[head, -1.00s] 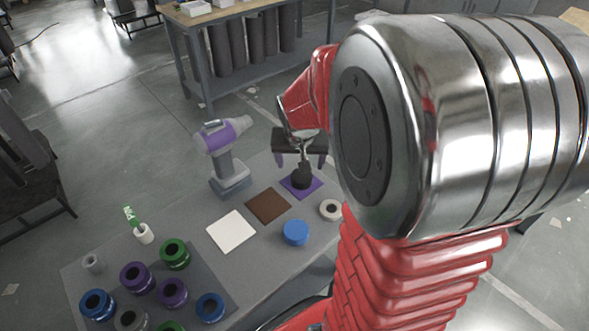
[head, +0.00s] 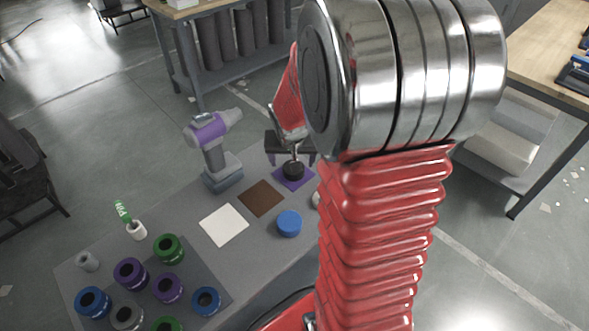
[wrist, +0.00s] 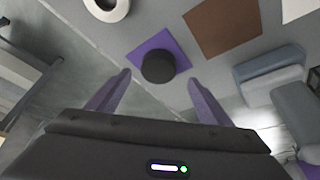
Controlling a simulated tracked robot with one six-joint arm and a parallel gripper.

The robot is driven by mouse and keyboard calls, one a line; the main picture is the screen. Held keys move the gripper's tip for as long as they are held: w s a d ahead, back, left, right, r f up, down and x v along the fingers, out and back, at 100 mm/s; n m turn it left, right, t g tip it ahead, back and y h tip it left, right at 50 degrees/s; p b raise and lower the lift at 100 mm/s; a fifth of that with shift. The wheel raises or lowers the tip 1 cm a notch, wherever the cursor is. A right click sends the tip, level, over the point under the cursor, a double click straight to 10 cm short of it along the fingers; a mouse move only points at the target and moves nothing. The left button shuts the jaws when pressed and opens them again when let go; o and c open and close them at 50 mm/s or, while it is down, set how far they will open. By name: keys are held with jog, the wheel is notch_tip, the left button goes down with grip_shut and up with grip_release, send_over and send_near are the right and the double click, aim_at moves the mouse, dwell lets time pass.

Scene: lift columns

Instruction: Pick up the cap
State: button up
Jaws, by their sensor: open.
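A black round cap (head: 293,171) sits on a purple square mat (head: 304,182) on the grey table. The cap also shows in the wrist view (wrist: 158,67), on its purple mat (wrist: 140,55). My gripper (wrist: 157,81) is open and empty, with its two purple fingers apart. In the wrist view the cap appears just beyond the fingertips, roughly centred between them. In the head view my gripper (head: 291,153) is just over the cap; its fingertips are partly hard to make out. A blue round lid-like piece (head: 288,223) lies nearer on the table.
A brown mat (head: 261,198) and a white mat (head: 224,225) lie left of the purple one. A purple and grey tool (head: 212,135) stands behind them on a base. Several coloured jars stand at the front left. A white ring (wrist: 106,8) lies near the table edge.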

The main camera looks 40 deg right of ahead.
jog(key=shift+x, duration=2.3)
jog(key=shift+d, duration=0.2)
jog(key=shift+r, duration=0.1)
jog(key=shift+c, duration=0.2)
jog(key=c, duration=1.1)
jog(key=shift+r, duration=0.1)
notch_tip(320, 180, up, 10)
jog(key=shift+f, duration=0.1)
jog(key=shift+r, duration=0.9)
